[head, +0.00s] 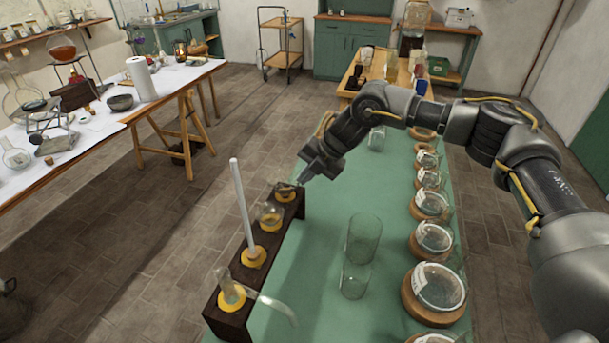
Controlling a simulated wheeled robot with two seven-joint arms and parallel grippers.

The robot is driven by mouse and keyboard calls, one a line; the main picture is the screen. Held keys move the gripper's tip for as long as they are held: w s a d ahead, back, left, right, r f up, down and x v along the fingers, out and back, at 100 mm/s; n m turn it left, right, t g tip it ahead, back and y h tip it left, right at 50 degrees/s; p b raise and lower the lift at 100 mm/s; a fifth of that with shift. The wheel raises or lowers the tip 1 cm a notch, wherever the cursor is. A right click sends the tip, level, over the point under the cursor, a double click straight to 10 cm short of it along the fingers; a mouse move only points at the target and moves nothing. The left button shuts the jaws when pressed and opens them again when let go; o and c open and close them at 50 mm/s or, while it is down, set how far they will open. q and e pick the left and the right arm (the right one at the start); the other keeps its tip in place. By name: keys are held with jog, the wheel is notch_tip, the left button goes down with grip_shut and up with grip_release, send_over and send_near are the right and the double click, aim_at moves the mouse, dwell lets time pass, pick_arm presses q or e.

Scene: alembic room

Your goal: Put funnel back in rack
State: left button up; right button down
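The dark wooden rack (228,329) stands along the left edge of the green table. Its yellow-ringed holes hold a glass piece with a bent side tube (232,290) at the near end, a tall white tube (240,205), and a rounded clear glass piece (270,214). A small, dim glass piece (284,191), possibly the funnel, sits at the far hole. My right gripper (304,181) points down just right of and above that far end. Its fingertips are too small to show whether they are open or touching the glass. My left gripper is not in view.
Two clear glass cylinders (363,238) stand on the green table (322,250), right of the rack. A row of glass dishes on wooden rings (432,235) lines its right side. A cluttered white-topped bench (75,150) stands at left.

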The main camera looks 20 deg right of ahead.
dwell(0.7)
jog(key=c, duration=1.6)
grip_release()
jog(key=shift+o, duration=0.2)
jog(key=shift+r, duration=0.1)
notch_tip(320, 180, up, 7)
jog(key=p, duration=0.5)
